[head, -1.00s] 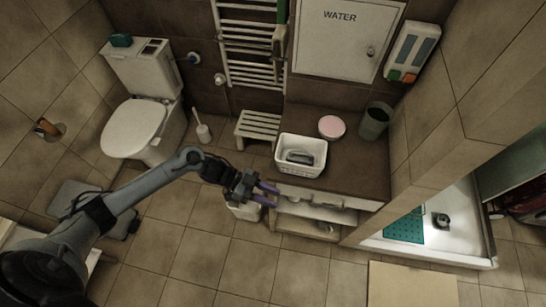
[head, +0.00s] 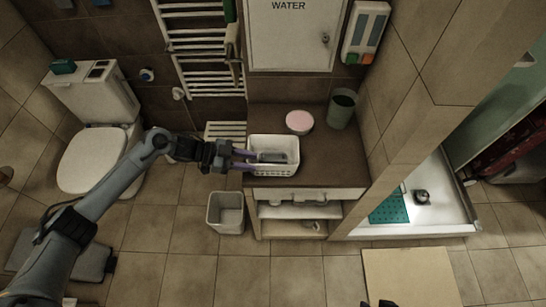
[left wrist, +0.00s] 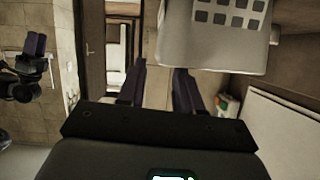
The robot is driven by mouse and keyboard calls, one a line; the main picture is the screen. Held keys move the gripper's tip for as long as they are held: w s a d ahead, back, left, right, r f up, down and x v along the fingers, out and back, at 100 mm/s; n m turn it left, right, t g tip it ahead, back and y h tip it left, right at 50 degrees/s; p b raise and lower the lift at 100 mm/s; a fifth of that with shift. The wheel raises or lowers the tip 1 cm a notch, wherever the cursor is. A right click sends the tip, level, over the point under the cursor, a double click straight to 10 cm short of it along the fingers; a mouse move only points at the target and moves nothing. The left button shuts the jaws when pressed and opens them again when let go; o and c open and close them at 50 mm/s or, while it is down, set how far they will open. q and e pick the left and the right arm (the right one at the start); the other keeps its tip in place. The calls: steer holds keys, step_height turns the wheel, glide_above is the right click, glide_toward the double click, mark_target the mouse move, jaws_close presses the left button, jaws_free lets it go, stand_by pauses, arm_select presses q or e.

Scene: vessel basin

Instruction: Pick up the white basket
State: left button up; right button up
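The white basket (head: 287,143) stands upright on the dark counter, with a grey item lying inside it. My left gripper (head: 246,160) is at the basket's left side, its purple fingers pointing right towards it. In the left wrist view the fingers (left wrist: 160,88) are spread with nothing between them. The basket's wall with square holes (left wrist: 228,50) shows there at upper right, outside the finger gap. Whether a finger touches it, I cannot tell. My right gripper (left wrist: 36,46) seems to show at the left of the wrist view, too small to read.
A pink round box (head: 299,122) and a grey-green bin (head: 341,108) stand on the counter (head: 325,165). A white slatted stool (head: 225,131) is behind my gripper. A waste bin (head: 226,213) stands on the floor below. The toilet (head: 95,155) is left.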

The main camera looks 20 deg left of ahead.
mark_target(262, 165)
arm_select(q)
steer(key=shift+p+x, duration=0.4)
steer(key=shift+x, duration=2.1)
steer(key=shift+f, duration=0.1)
jaws_close()
